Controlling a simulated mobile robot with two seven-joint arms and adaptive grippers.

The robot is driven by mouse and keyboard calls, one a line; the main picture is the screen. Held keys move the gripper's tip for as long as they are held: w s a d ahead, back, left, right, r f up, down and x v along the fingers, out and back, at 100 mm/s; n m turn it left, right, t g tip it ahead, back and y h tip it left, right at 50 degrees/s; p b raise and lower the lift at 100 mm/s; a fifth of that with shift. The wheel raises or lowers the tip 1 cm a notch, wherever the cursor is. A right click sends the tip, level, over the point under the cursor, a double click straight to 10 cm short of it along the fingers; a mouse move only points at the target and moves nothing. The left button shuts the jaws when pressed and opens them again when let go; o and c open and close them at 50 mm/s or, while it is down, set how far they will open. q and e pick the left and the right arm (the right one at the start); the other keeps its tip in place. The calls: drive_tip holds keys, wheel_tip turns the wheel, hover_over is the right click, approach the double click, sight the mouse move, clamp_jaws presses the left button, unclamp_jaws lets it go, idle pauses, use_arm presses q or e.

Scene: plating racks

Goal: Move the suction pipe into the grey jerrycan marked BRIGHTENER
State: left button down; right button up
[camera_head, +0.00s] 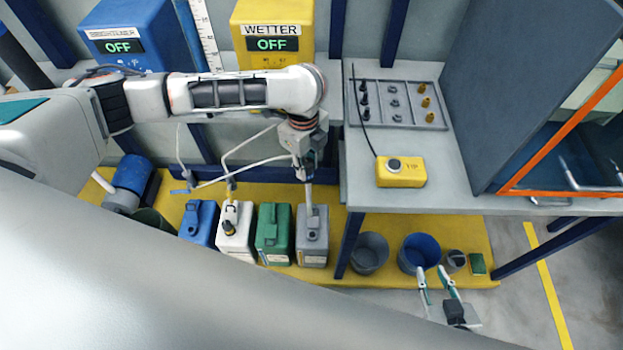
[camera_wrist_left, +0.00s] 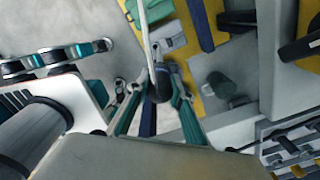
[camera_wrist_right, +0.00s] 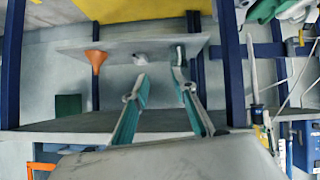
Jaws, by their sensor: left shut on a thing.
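The grey jerrycan (camera_head: 313,245) stands at the right end of a row on the yellow floor strip; I cannot read its label. My left gripper (camera_head: 304,172) is above it, shut on the suction pipe (camera_head: 308,196). The pipe hangs nearly upright, its lower end at the jerrycan's top; I cannot tell whether it is inside the opening. In the left wrist view the pipe's dark head (camera_wrist_left: 160,84) sits between the fingers, with a white hose leading off and the grey jerrycan (camera_wrist_left: 172,38) beyond. My right gripper (camera_head: 438,283) is open and empty at the lower right.
Green (camera_head: 273,240), white (camera_head: 235,240) and blue (camera_head: 199,222) jerrycans stand left of the grey one. A table leg (camera_head: 347,243) is close on its right. Grey (camera_head: 369,254) and blue (camera_head: 420,254) buckets stand under the table. Wall boxes read BRIGHTENER (camera_head: 128,35) and WETTER (camera_head: 272,35).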

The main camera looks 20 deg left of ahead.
sight(312, 181)
use_arm(q)
drive_tip(key=f+m, duration=0.1)
drive_tip(key=m, duration=0.1)
drive_tip(key=s+d+f+m+p, duration=0.1)
drive_tip(key=m, duration=0.1)
drive_tip(key=d+f+m, duration=0.1)
drive_tip(key=shift+s+f+m+p, duration=0.2)
drive_tip(key=shift+f+m+p, duration=0.15)
drive_tip(key=shift+m+p, duration=0.05)
drive_tip(key=shift+s+d+f+m, duration=0.1)
drive_tip(key=shift+f+m, duration=0.3)
drive_tip(key=shift+m, duration=0.1)
